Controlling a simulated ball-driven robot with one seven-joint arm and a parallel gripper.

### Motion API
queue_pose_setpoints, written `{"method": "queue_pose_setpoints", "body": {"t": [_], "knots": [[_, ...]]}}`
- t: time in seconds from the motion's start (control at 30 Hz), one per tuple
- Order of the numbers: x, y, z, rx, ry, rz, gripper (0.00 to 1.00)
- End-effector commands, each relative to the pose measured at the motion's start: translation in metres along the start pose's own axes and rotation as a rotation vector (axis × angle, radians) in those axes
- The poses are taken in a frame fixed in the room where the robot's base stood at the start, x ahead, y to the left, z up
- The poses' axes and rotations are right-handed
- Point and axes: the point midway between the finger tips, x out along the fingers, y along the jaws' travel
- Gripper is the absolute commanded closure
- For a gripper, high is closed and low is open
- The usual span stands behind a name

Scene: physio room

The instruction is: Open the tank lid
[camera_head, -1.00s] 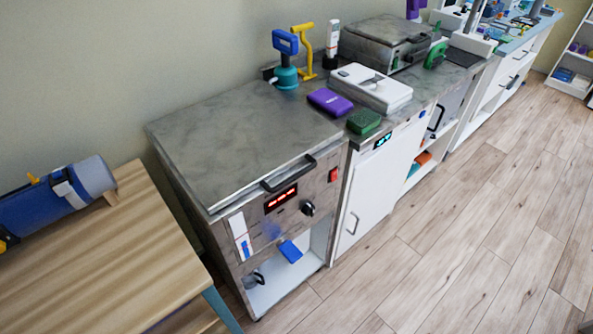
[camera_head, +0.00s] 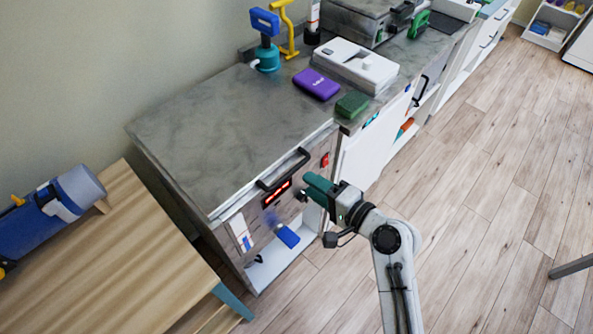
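The tank (camera_head: 250,240) is a metal unit with a red display and a knob on its front. Its flat grey lid (camera_head: 215,140) lies closed on top. A black bar handle (camera_head: 284,171) runs along the lid's front edge. My gripper (camera_head: 312,187), with teal fingers, is in front of the tank's front panel, to the right of the handle and slightly lower in the picture. It does not appear to touch the handle. The fingers overlap in this view, so their opening is unclear.
A purple box (camera_head: 316,84), a green block (camera_head: 352,104) and a white device (camera_head: 345,62) stand on the counter beyond the lid. A wooden table (camera_head: 110,260) with a blue cylinder (camera_head: 55,210) is at the left. The floor (camera_head: 470,220) at the right is mostly clear.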

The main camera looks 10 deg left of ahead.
Motion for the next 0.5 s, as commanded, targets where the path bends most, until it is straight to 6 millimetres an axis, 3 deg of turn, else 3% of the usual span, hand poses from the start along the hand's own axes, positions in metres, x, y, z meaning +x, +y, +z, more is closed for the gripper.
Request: {"method": "queue_pose_setpoints", "body": {"t": [0.2, 0.5], "knots": [[0.039, -0.002, 0.001, 0.0, -0.001, -0.001, 0.61], [0.065, 0.0, 0.0, -0.003, 0.001, 0.001, 0.61]]}}
